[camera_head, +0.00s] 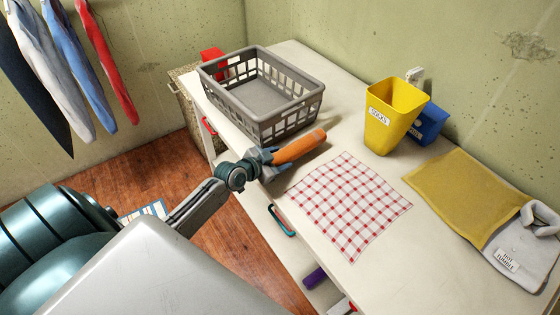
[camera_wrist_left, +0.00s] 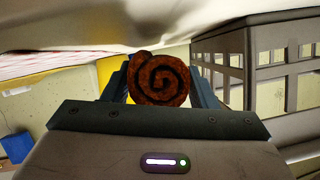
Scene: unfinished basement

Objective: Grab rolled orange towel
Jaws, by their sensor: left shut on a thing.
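The rolled orange towel (camera_head: 299,146) lies between the grey basket and the checkered cloth, at or just above the white counter (camera_head: 400,250). My left gripper (camera_head: 270,156) is shut on its near end. In the left wrist view the towel's spiral end (camera_wrist_left: 158,78) shows between the two fingers of my left gripper (camera_wrist_left: 170,85). I cannot tell whether the towel touches the counter. My right gripper is not in view.
A grey basket (camera_head: 262,130) stands close behind the towel. A red-and-white checkered cloth (camera_head: 345,205) lies flat to the right. A yellow bin (camera_head: 392,118), blue box (camera_head: 430,122), yellow cloth (camera_head: 455,195) and folded grey shirt (camera_head: 525,248) lie farther right. Clothes (camera_head: 65,65) hang at left.

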